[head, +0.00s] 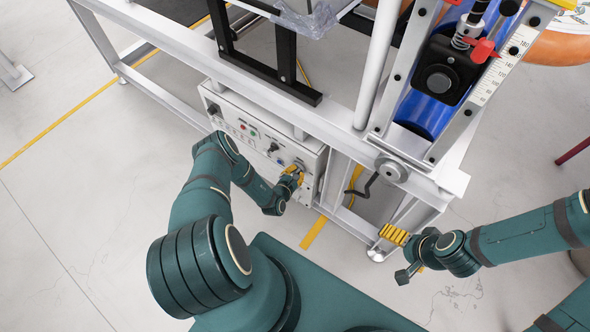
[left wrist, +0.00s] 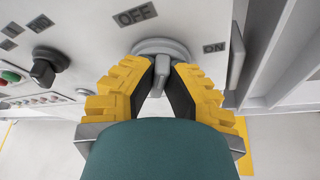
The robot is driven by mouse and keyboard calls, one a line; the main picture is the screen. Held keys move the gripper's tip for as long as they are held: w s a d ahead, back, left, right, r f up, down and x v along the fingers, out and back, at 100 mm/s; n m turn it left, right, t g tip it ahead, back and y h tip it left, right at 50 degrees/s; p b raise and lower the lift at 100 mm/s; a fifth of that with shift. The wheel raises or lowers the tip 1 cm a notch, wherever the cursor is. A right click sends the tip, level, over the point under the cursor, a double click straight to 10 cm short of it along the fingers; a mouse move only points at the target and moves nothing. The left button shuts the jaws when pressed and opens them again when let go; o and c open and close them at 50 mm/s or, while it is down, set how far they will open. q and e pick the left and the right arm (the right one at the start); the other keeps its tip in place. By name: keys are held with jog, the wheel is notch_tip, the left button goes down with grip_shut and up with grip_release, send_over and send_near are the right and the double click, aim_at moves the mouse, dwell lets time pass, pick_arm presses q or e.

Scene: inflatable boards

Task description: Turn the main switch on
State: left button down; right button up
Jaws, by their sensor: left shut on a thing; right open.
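The main switch is a grey rotary knob (left wrist: 161,72) on a round grey base, on the front of a pale control box (head: 262,128). In the left wrist view its grip stands almost upright in the picture. The OFF label (left wrist: 135,14) is above and slightly left of it, and the ON label (left wrist: 214,48) is to its right. My left gripper (left wrist: 160,85) has its yellow-padded fingers on both sides of the knob's grip, shut on it. In the head view this gripper (head: 293,177) is at the box's right end. My right gripper (head: 400,255) is open and empty, away from the box.
A black knob (left wrist: 46,68) and coloured buttons sit left of the switch. A white metal frame (head: 300,95) rises above the box. A crank (head: 390,172) juts out between my arms.

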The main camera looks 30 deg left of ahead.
pick_arm(q)
jog(key=shift+d+f+m+y, duration=0.15)
jog(key=shift+m+y, duration=0.45)
jog(key=shift+m, duration=0.4)
jog(key=shift+d+f+m+t+y, duration=0.1)
jog(key=shift+m+t+y, duration=0.45)
jog(key=shift+m, duration=0.45)
jog(key=m, duration=0.1)
jog(key=m+t+y, duration=0.1)
jog(key=shift+f+m, duration=0.2)
jog(key=shift+m, duration=0.2)
jog(key=shift+m+t+y+b, duration=0.25)
jog(key=shift+m+t+b, duration=0.35)
jog(key=shift+m, duration=0.6)
jog(key=c, duration=1)
grip_release()
jog(key=shift+f, duration=0.1)
